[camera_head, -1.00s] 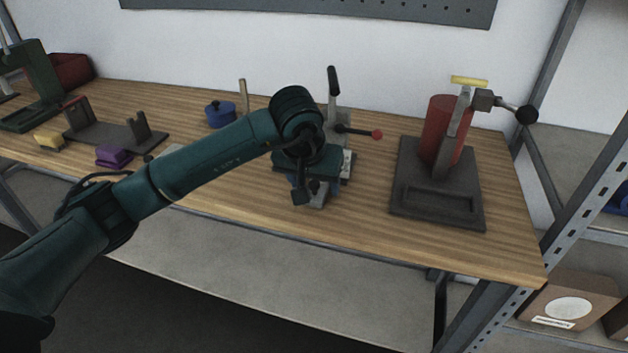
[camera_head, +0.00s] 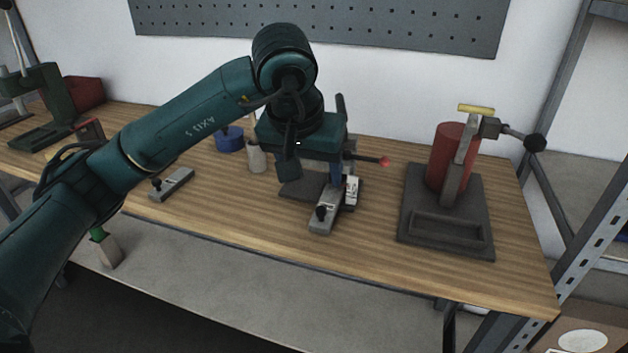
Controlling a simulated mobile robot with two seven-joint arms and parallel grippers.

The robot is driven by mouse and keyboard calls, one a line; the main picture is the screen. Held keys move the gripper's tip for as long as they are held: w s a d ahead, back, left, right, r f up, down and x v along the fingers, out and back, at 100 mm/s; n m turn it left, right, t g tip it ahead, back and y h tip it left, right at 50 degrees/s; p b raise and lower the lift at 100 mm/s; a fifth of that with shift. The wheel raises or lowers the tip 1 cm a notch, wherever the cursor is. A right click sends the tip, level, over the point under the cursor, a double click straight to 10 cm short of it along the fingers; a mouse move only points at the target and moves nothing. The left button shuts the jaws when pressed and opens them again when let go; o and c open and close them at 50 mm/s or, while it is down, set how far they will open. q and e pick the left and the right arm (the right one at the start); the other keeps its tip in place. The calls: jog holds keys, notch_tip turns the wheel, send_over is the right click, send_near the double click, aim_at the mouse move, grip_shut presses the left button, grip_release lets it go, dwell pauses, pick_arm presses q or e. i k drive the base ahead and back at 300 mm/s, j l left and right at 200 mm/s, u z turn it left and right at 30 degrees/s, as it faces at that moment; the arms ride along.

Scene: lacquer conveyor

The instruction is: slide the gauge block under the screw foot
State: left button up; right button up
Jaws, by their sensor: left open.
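My left gripper (camera_head: 312,172) is open and points down above the clamp fixture (camera_head: 300,187) in the middle of the bench. A grey bar with a black knob (camera_head: 324,221) lies at the fixture's front, just below and in front of the gripper. The gripper appears apart from this bar. A similar grey bar with a black knob (camera_head: 177,182) lies on the bench further left. I cannot tell which bar is the gauge block. The gripper and wrist hide most of the fixture, including the screw foot. My right gripper is not in view.
A red cylinder press (camera_head: 447,160) on a dark base stands at the right. A dark green press (camera_head: 45,105) is at the far left. The bench front (camera_head: 240,215) between the bars is clear.

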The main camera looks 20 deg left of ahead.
aim_at(321, 222)
jog(key=k, duration=1)
